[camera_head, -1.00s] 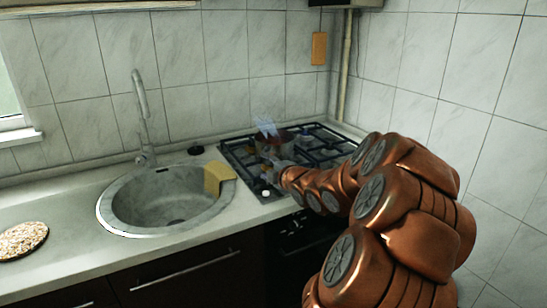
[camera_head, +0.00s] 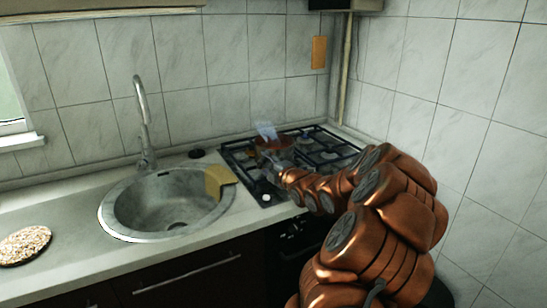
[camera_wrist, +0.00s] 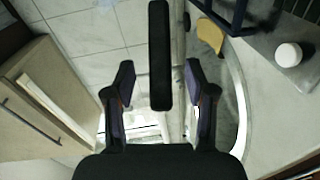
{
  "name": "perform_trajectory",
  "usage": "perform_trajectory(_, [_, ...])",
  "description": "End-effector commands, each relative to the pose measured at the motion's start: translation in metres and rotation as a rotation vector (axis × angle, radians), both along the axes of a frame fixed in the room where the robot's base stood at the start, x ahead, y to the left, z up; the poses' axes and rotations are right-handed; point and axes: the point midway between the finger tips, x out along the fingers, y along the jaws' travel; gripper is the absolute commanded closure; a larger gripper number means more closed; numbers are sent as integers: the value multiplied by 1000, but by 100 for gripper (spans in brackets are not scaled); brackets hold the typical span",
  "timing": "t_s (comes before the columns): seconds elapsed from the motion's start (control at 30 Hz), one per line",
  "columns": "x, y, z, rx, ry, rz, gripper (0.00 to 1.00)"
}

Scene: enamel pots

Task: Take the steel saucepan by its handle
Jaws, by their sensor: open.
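In the head view a small pan (camera_head: 268,144) with a reddish-brown look stands on the hob; I take it as the steel saucepan, but it is small and partly hidden by my gripper. My gripper (camera_head: 278,164) is at the near side of it, in front of the hob. In the wrist view my gripper (camera_wrist: 160,82) is open, a finger on each side of a straight black bar, which looks like the saucepan's handle (camera_wrist: 159,45). Gaps show on both sides of the bar. The pan's body is not clear in the wrist view.
The black gas hob (camera_head: 322,153) has raised grates around the pan. A round sink (camera_head: 135,222) with a tap (camera_head: 143,115) is to the left, with a yellow cloth (camera_head: 218,180) on its rim. A speckled round board (camera_head: 24,245) lies far left. Tiled walls close the back and right.

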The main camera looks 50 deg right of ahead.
Motion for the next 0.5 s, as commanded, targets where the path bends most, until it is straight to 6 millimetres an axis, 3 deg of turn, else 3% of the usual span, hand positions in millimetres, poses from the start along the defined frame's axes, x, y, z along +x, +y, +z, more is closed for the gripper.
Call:
perform_trajectory(0.2, [20, -6, -2, 1, 2, 0, 45])
perform_trajectory(0.5, [25, -7, -3, 0, 1, -1, 45])
